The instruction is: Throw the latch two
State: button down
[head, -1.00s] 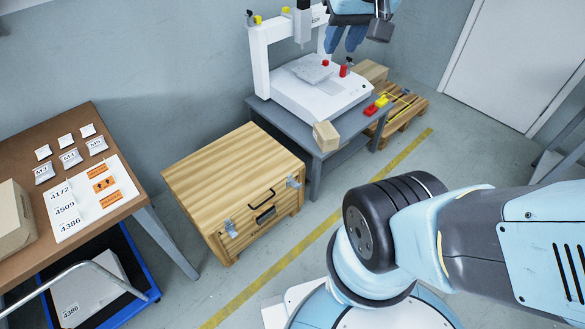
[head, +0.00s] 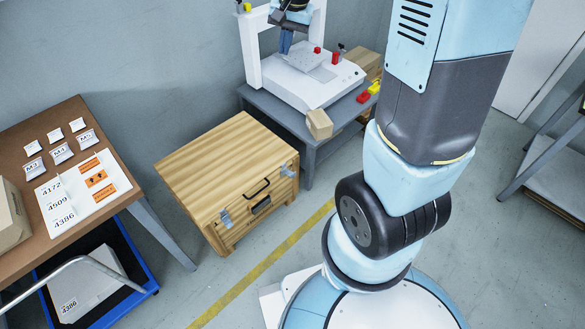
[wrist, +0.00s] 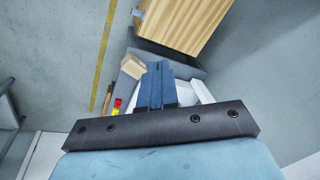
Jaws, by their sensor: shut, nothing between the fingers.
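A wooden chest (head: 210,165) stands on the floor in the middle of the head view. Its front carries two metal latches, a left latch (head: 226,217) and a right latch (head: 287,170), with a dark handle between them. No label shows which is latch two, and their exact positions are too small to tell. My gripper (head: 285,48) is high at the top of the head view, in front of the white gantry machine and apart from the chest. Its blue fingers (wrist: 157,68) are together and empty in the wrist view, where the chest (wrist: 185,22) shows at the top.
The gantry machine (head: 305,85) stands on a grey table (head: 325,143) behind the chest, with a small cardboard box (head: 319,124) at its edge. A brown table (head: 110,215) with bags and labels stands at left. Floor is clear before the chest, around the yellow line (head: 270,260).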

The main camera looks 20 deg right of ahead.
jog(key=w+f+m+g, duration=0.1)
jog(key=w+f, duration=0.2)
jog(key=f, duration=0.3)
jog(key=w+f+m, duration=0.1)
jog(key=w+f, duration=0.3)
jog(key=f, duration=0.2)
jog(key=m+g+h, duration=0.2)
jog(key=m+g, duration=0.1)
jog(key=m, duration=0.2)
send_over(289, 172)
notch_tip(289, 172, down, 34)
jog(key=r, duration=0.1)
jog(key=f, duration=0.5)
jog(key=s+f, duration=0.1)
jog(key=f, duration=0.4)
jog(key=s+f, duration=0.1)
jog(key=f, duration=0.4)
jog(key=shift+s+d, duration=0.25)
jog(key=shift+d, duration=0.1)
